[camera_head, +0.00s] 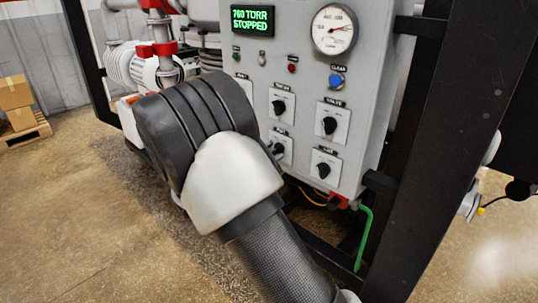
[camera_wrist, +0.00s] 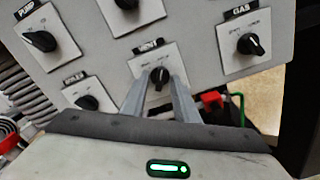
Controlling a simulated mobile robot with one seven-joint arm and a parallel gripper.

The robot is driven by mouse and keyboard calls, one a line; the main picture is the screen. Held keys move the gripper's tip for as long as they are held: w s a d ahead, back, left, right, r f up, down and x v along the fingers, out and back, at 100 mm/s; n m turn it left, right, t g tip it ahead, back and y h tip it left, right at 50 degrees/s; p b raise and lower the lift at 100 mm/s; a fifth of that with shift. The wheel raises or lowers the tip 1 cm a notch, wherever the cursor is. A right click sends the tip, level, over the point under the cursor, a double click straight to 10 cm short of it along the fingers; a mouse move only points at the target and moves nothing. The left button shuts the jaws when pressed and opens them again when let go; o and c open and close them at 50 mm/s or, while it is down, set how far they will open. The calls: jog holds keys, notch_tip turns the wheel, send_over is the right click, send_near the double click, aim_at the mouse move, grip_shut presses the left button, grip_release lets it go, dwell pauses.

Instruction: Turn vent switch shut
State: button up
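The vent switch (camera_wrist: 159,77) is a black rotary knob on a light square plate under a dark VENT label, in the middle of the wrist view. My gripper (camera_wrist: 160,82) reaches up from below with two grey fingers, one to each side of the knob. The fingers look open, with the knob between or just beyond their tips; I cannot tell whether they touch it. In the head view, my arm hides the gripper, and the vent switch (camera_head: 279,149) seems to be the partly hidden lower-left knob.
Similar knobs surround it: the gas switch (camera_wrist: 251,45) to the right, the pump switch (camera_wrist: 41,41) to the upper left. The grey control panel (camera_head: 262,70) has a display (camera_head: 252,21) reading 760 TORR STOPPED and a round gauge (camera_head: 334,29). A black frame post (camera_head: 445,140) stands right.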

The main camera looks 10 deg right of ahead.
grip_shut()
jog(key=shift+r+p, duration=0.1)
jog(key=shift+p, duration=0.35)
jog(key=shift+r+n+p, duration=0.1)
jog(key=shift+n+p, duration=1)
jog(key=shift+p, duration=0.1)
jog(key=n+p, duration=0.3)
jog(key=p, duration=0.1)
jog(key=shift+n, duration=0.3)
jog(key=n+p, duration=0.2)
jog(key=shift+n+p, duration=0.3)
jog(key=shift+p, duration=0.05)
jog(key=shift+s+f+n+p, duration=0.1)
jog(key=shift+f+n+p, duration=0.1)
jog(key=shift+n+p, duration=1.25)
jog(key=shift+f+n, duration=0.1)
jog(key=shift+n, duration=0.35)
